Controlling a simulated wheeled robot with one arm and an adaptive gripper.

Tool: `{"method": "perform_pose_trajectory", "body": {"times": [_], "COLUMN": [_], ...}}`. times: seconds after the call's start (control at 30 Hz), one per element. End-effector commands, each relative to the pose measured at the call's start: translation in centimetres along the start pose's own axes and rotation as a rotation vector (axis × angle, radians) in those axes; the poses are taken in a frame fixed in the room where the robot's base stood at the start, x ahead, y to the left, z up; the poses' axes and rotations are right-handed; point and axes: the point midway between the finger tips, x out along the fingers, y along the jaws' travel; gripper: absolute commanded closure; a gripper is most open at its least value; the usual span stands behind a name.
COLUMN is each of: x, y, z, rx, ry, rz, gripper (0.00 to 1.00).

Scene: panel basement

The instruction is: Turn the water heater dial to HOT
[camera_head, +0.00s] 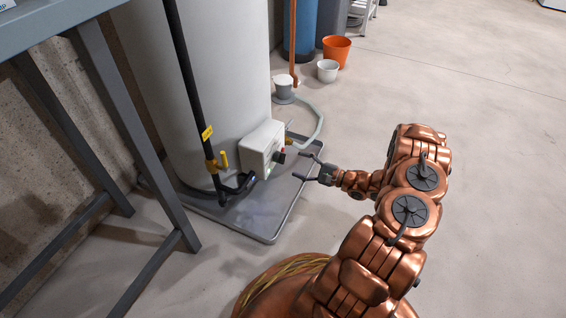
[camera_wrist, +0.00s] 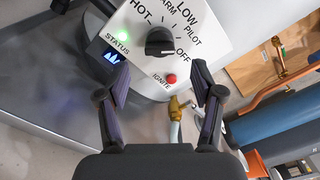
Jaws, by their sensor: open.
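The water heater (camera_head: 215,75) is a tall pale tank with a white control box (camera_head: 256,148) low on its side. The black dial (camera_wrist: 160,42) is on the box face in the wrist view, with HOT at its upper left, WARM and LOW above, PILOT at upper right and OFF at right. The dial also shows in the head view (camera_head: 278,157). My gripper (camera_head: 301,165) is open and empty, just in front of the dial and apart from it. Its fingers (camera_wrist: 160,76) appear below the dial in the wrist view.
A brass valve (camera_wrist: 178,106) with a hose is below. A grey drip tray (camera_head: 270,222) lies under the heater. A grey table (camera_head: 95,75) stands left; open floor lies right.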

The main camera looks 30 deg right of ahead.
Motion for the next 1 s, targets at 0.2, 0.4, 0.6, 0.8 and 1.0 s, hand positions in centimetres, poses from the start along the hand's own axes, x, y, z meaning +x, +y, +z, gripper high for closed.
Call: {"method": "perform_pose_trajectory", "body": {"times": [0.2,0.4,0.6,0.8,1.0], "x": [3.1,5.7,6.9,7.1,7.1], "y": [0.4,0.2,0.1,0.1,0.1], "z": [-0.1,-0.1,-0.1,0.0,0.0], "rx": [-0.002,-0.006,-0.005,-0.004,-0.004], "ry": [-0.002,0.0,0.001,0.003,0.003], "rz": [0.006,0.006,0.004,0.003,0.003], "gripper": [0.33,0.33,0.33,0.33,0.43]}}
